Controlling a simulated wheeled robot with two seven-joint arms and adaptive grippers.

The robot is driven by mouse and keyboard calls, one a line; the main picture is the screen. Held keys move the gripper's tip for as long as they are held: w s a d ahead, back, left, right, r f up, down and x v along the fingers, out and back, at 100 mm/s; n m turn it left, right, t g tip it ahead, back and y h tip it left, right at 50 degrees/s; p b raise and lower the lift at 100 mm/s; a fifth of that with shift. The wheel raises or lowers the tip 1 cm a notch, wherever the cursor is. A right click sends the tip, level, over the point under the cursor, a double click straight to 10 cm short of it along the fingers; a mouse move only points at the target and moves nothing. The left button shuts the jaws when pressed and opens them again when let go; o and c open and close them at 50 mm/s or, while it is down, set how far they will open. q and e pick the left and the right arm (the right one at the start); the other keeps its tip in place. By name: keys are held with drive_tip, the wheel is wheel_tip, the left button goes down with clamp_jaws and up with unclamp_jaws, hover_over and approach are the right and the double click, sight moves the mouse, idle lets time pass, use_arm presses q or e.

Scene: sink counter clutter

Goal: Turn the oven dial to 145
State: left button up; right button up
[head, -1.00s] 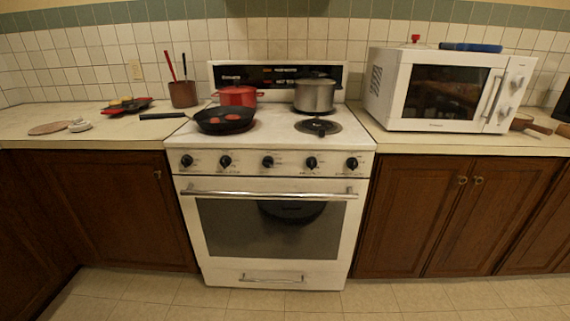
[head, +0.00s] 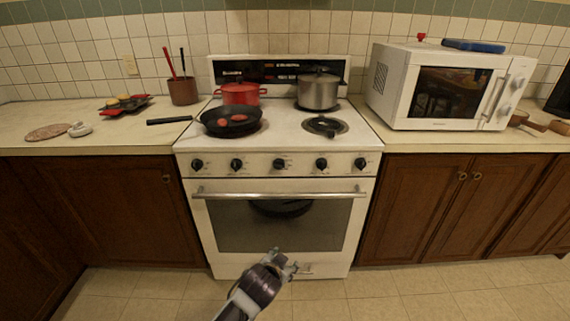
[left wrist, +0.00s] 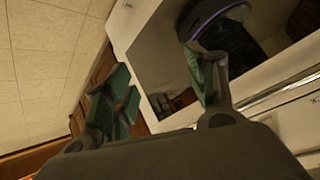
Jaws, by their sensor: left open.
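A row of black dials runs along the white front panel of the oven (head: 260,178), with the middle dial (head: 279,164) at its centre. Their markings are too small to read, and I cannot tell which one is the oven dial or how it is set. My left gripper (head: 283,263) is in front of the lower oven door, well below the dials and touching none of them. In the left wrist view the left gripper (left wrist: 165,92) is open and empty, its green-padded fingers apart before the dark door glass. My right gripper is not in view.
A chrome handle (head: 280,195) crosses the oven door between my gripper and the dials. A black pan (head: 231,122), a red pot (head: 240,93) and a steel pot (head: 318,91) stand on the stove. A microwave (head: 440,90) is on the right counter. The floor ahead is clear.

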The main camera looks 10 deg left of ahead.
use_arm(q)
drive_tip(key=w+a+r+t+y+p, duration=0.1)
drive_tip(key=w+r+t+y+p, duration=0.2)
drive_tip(key=w+r, duration=0.55)
drive_tip(key=t+y+p, duration=0.2)
drive_tip(key=t+y, duration=0.1)
drive_tip(key=t, duration=0.1)
approach(279, 168)
drive_tip(key=s+d+f, duration=0.2)
drive_tip(key=s, duration=0.2)
drive_tip(key=shift+s+r+y, duration=0.1)
drive_tip(key=shift+r+y, duration=0.3)
drive_tip(key=shift+r, duration=0.35)
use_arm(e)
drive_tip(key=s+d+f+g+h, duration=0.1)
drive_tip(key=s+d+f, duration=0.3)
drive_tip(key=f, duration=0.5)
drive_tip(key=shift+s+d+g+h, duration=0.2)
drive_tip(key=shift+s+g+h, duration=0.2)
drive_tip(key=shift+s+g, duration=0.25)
